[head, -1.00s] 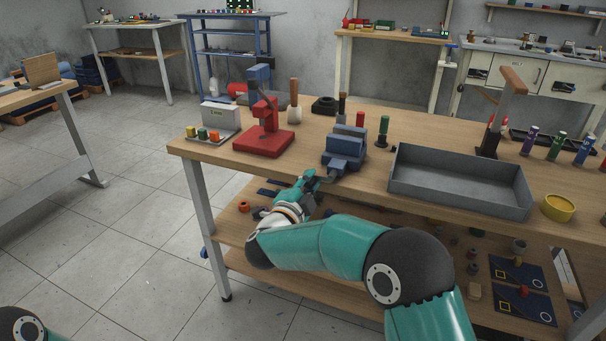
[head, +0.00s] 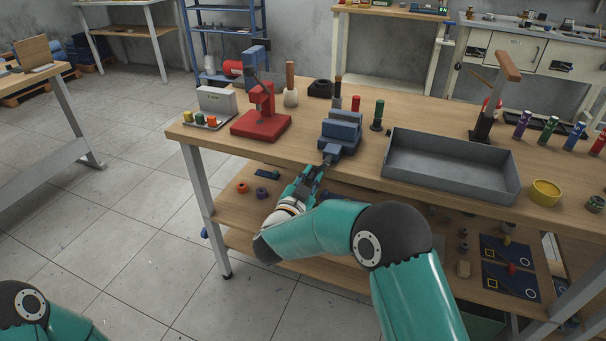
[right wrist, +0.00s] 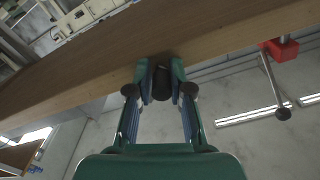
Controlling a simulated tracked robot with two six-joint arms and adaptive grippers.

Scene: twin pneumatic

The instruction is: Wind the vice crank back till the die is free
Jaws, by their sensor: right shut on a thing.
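The blue vice (head: 341,130) stands at the front edge of the wooden bench. My right gripper (head: 323,167) is just in front of and below it, with its fingers pointing up toward the vice. In the right wrist view my right gripper (right wrist: 161,88) is shut on a dark knob (right wrist: 161,82), which appears to be the crank's handle, close to the bench edge. The rest of the crank is hidden by the fingers or too small to tell. I cannot make out the die between the jaws. My left gripper is out of view.
A red press (head: 262,118) stands left of the vice, and a grey tray (head: 452,170) lies to its right. A wooden-handled tool (head: 291,88) and a green cylinder (head: 378,115) stand nearby. A lower shelf (head: 400,245) with small parts runs under the bench.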

